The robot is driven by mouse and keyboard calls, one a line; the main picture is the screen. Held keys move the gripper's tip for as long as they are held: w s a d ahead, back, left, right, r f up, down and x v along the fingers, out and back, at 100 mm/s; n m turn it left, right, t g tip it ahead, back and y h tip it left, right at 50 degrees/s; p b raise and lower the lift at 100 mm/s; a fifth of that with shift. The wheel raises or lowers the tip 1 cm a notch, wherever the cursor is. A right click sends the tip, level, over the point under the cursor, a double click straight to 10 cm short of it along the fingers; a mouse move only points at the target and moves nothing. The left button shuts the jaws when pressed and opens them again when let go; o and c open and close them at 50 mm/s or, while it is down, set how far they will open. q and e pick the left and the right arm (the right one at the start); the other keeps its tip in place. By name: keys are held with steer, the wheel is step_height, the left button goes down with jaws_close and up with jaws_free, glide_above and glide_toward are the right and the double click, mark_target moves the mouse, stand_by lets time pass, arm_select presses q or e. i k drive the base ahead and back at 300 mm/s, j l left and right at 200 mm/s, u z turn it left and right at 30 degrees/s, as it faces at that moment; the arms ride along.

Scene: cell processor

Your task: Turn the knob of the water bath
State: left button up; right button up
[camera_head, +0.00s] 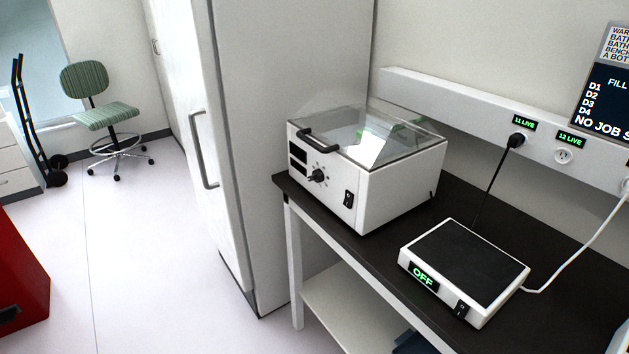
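The water bath (393,196) is a white box with a clear lid, standing on the left end of the dark bench. Its lid is closed, with a black handle (320,139) along the front left edge. The black knob (317,175) is on its front panel, with marks around it. Dark display windows sit left of the knob, and a black rocker switch (348,198) sits to its right. Neither of my grippers is in view.
A white device with a dark top plate and a green OFF display (424,277) stands to the right on the bench (375,247). A tall white cabinet (285,70) stands left of the bench. Wall sockets (563,156) run behind. Open floor (150,250) lies left, with a green chair (107,117).

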mark_target(317, 176)
steer(key=i+j+z, duration=0.1)
steer(key=z, duration=0.4)
steer(key=j+z, duration=0.15)
steer(key=z, duration=0.3)
steer(key=i+j+z, duration=0.1)
steer(key=z, duration=0.4)
steer(key=j+z, duration=0.2)
steer(key=j, duration=0.3)
steer(key=j+z, duration=0.2)
steer(key=j, duration=0.3)
steer(key=j+z, duration=0.15)
steer(key=j, duration=0.4)
steer(key=j+z, duration=0.2)
steer(key=j, duration=0.3)
steer(key=k+j+z, duration=0.2)
steer(key=j, duration=0.25)
steer(key=k+j+z, duration=0.2)
steer(key=j, duration=0.3)
steer(key=i, duration=0.1)
